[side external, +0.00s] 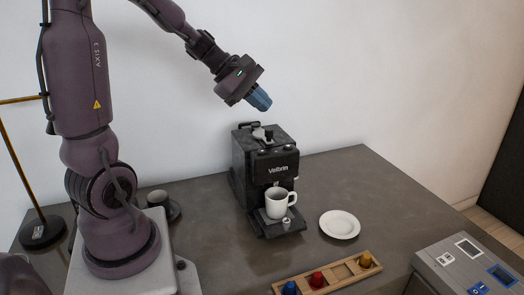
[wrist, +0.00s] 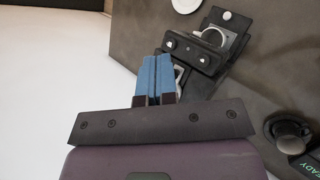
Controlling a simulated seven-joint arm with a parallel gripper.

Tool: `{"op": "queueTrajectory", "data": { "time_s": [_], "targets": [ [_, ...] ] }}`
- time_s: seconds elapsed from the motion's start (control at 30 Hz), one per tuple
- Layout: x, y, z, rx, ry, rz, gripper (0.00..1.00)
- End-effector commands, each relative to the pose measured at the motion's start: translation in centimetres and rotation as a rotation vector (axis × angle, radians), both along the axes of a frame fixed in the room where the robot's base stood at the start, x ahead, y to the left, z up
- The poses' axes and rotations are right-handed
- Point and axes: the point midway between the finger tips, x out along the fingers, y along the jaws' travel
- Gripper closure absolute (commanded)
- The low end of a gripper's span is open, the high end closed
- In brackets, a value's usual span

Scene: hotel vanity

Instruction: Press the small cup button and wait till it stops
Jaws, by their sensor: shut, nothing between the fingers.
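The black coffee machine (side external: 250,180) stands on the counter; it also shows in the wrist view (wrist: 185,50). Two small pale marks, perhaps its buttons, show on its upper part in the wrist view, one on the left (wrist: 170,44) and one on the right (wrist: 201,59). I cannot tell which is the small cup button. A white cup (side external: 277,206) stands upright on the drip tray under the spout. My gripper (side external: 264,102), with blue fingers, is shut and empty, above the machine and apart from it. The fingers also show in the wrist view (wrist: 158,60).
A white saucer (side external: 340,224) lies right of the machine. A wooden rack (side external: 338,279) with coloured capsules and a grey device (side external: 440,270) are at the front. The wall is behind; the counter's right back is clear.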

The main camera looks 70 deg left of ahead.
Motion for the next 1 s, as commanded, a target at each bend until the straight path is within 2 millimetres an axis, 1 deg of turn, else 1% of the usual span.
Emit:
{"op": "queueTrajectory", "data": {
  "time_s": [0.3,0.5,0.7,1.0],
  "targets": [
    [-0.1,0.0,-4.4,-0.005,0.006,0.002,1.0],
    [-0.1,0.0,-6.8,-0.003,0.004,0.0,1.0],
    [-0.1,0.0,-8.0,-0.001,0.003,-0.001,1.0],
    [-0.1,0.0,-8.2,0.0,0.002,-0.001,1.0]
  ]
}}
